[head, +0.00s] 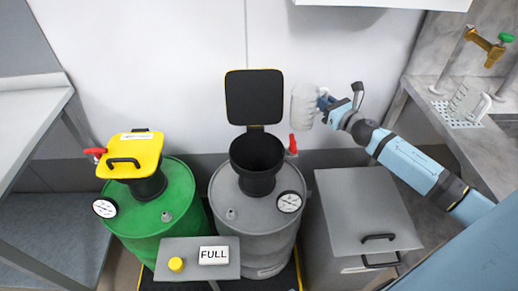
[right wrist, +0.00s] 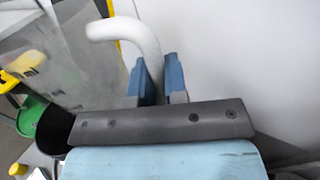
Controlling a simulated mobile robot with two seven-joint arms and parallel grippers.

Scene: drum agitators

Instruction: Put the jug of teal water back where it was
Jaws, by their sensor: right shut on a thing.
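A translucent whitish jug (head: 303,107) is held up in the air, right of the grey drum's open black funnel and in front of the white wall. No teal water can be made out in it. My right gripper (head: 326,103) is shut on the jug's handle, at the jug's right side. In the right wrist view the white curved handle (right wrist: 128,32) runs down between the blue fingers (right wrist: 160,82), and the clear jug body (right wrist: 92,65) is on the left. My left gripper is not in view.
The grey drum (head: 250,225) has its black lid (head: 254,97) raised. A green drum (head: 150,220) with a shut yellow lid (head: 133,153) stands left. A grey lidded bin (head: 365,210) stands right. A counter (head: 465,140) with a drain grid (head: 458,113) and tap (head: 485,45) is at far right.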

